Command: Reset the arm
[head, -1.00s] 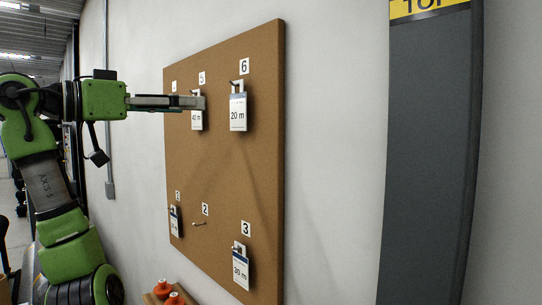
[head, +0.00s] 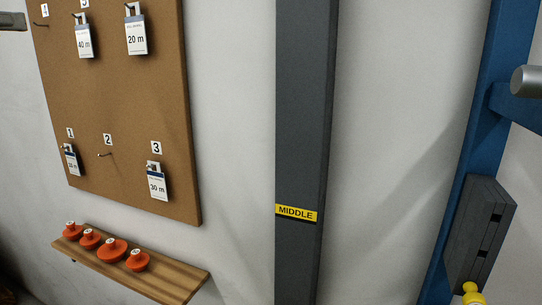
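A cork pegboard (head: 95,110) hangs on the wall at the left with numbered hooks. White tags hang on it: a 40 m tag (head: 84,41) under 5, a 20 m tag (head: 136,36), a 30 m tag (head: 158,186) under 3, and a tag (head: 71,160) under 1 whose text is too small to read. Hook 2 (head: 105,154) is bare, and hook 4 (head: 41,24) shows no tag. Only a small grey piece at the upper left edge may be part of my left arm; its gripper state cannot be seen. My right gripper is not in view.
A wooden shelf (head: 165,279) below the board carries several orange knobs (head: 112,250). A dark grey column (head: 301,120) bears a yellow MIDDLE label (head: 296,213). A blue frame (head: 487,110) with a grey cylinder (head: 527,81) and a yellow knob (head: 472,291) is at the right.

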